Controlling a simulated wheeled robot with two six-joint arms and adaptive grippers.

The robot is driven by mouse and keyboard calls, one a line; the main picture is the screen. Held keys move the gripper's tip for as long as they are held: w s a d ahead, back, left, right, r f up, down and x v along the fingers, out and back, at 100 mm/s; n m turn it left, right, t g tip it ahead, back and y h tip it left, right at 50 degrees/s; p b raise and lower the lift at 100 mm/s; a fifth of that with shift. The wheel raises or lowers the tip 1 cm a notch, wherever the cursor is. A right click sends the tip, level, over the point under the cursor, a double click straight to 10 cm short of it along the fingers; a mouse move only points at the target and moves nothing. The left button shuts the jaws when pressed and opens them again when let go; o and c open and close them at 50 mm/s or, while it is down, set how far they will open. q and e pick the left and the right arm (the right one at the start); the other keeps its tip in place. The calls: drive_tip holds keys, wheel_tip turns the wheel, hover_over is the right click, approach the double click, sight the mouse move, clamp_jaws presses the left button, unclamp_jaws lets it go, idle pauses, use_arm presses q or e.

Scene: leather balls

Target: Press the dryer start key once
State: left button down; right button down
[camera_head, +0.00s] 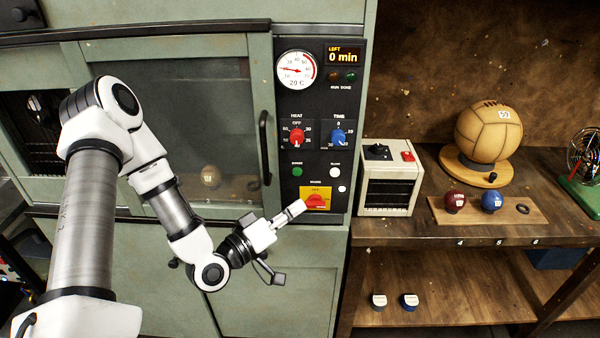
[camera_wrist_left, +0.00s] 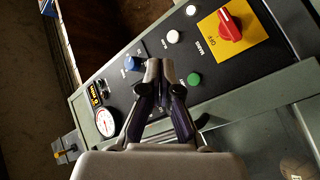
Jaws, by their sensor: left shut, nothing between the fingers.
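The dryer's black control panel (camera_head: 318,130) carries a green button (camera_head: 297,171), a white button (camera_head: 334,171) and a smaller white button (camera_head: 341,188). Their labels are too small to read surely. The green button also shows in the left wrist view (camera_wrist_left: 194,79), right of the fingers and uncovered. My left gripper (camera_head: 297,210) is shut and empty, its tips in front of the panel's lower left part, near the red switch on its yellow plate (camera_head: 308,190). I cannot tell contact; the wrist view suggests a gap. My right gripper is not in view.
Above the buttons are a red heat knob (camera_head: 296,136), a blue time knob (camera_head: 338,136), a dial (camera_head: 296,70) and a display (camera_head: 344,56) reading 0 min. The dryer door handle (camera_head: 265,148) stands left. A shelf (camera_head: 420,236) with a ball (camera_head: 489,130) is at right.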

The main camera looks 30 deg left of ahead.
sight(297, 172)
use_arm(q)
drive_tip(key=shift+w+a, duration=0.8)
drive_tip(key=shift+w, duration=0.4)
drive_tip(key=shift+w+a, duration=0.85)
drive_tip(key=shift+w, duration=0.3)
drive_tip(key=shift+w+a, duration=0.8)
drive_tip(key=shift+w, duration=0.4)
drive_tip(key=shift+w+a, duration=0.2)
drive_tip(key=shift+w, duration=0.15)
drive_tip(key=shift+w+a, duration=0.2)
drive_tip(key=shift+w, duration=0.15)
drive_tip(key=shift+s, duration=0.1)
drive_tip(key=shift+s+d, duration=0.4)
drive_tip(key=shift+s, duration=0.25)
